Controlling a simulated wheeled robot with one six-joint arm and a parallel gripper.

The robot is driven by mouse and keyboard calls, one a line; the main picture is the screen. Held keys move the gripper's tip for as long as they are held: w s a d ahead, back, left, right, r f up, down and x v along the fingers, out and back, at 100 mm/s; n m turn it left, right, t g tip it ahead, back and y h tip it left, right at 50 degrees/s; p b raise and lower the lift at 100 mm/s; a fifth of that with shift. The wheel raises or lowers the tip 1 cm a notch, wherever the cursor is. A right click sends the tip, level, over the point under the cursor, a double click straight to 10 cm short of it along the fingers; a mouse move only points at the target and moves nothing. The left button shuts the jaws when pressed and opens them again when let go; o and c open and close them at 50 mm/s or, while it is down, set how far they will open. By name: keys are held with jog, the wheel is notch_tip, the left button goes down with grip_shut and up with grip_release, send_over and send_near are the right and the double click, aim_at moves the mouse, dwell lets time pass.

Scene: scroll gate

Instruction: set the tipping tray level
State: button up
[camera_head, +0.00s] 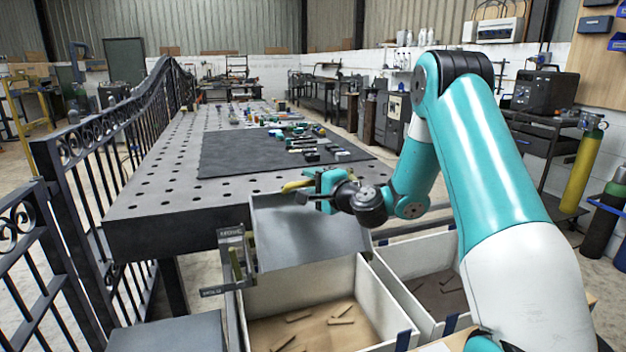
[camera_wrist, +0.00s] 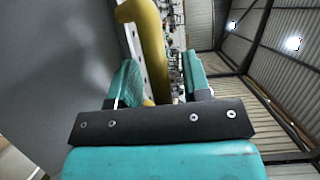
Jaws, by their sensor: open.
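The tipping tray (camera_head: 310,240) is a grey metal sheet with raised side edges, hung at the near end of the work table. It is tilted, its face sloping down toward the bins in front. A yellow handle (camera_head: 296,185) shows at its upper edge. My gripper (camera_head: 315,189) is at that edge, beside the handle. In the wrist view, the yellow handle (camera_wrist: 152,45) runs up between the two teal fingers of my open gripper (camera_wrist: 165,78), nearer the left finger. The grey tray (camera_wrist: 50,70) fills the left of that view. Whether a finger touches the handle is not clear.
A bracket (camera_head: 236,262) stands at the tray's left side. Two white-walled bins, the left bin (camera_head: 376,300) and the right bin (camera_head: 440,248), sit below with scraps inside. The perforated table (camera_head: 160,195) is behind, with a dark mat (camera_head: 235,150). A black gate (camera_head: 110,150) lines the left.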

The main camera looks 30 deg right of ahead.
grip_shut()
jog(key=shift+r, duration=0.1)
